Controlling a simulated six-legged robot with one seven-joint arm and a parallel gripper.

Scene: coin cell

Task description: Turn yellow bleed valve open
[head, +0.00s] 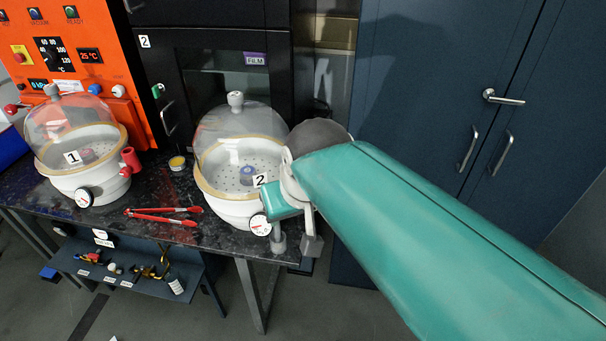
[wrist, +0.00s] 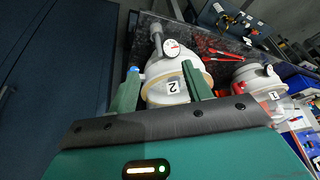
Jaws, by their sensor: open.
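I cannot make out a yellow bleed valve in either view. The white vessel marked 2 (head: 225,207) stands at the bench's right end under a clear dome (head: 228,135), with a round dial gauge (head: 260,225) on its front. My arm covers its right side in the head view. In the wrist view my gripper (wrist: 160,68) is open and empty, its two green fingers spread on either side of vessel 2 (wrist: 166,84) in the picture. A small blue part (wrist: 133,69) shows at the left fingertip. Contact cannot be told.
Vessel 1 (head: 85,180), with a red valve (head: 130,158), stands at the left. Red tongs (head: 165,214) and a small yellow-topped tin (head: 177,162) lie on the dark bench. A lower shelf (head: 130,275) holds small parts. Blue cabinets (head: 440,90) stand at the right.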

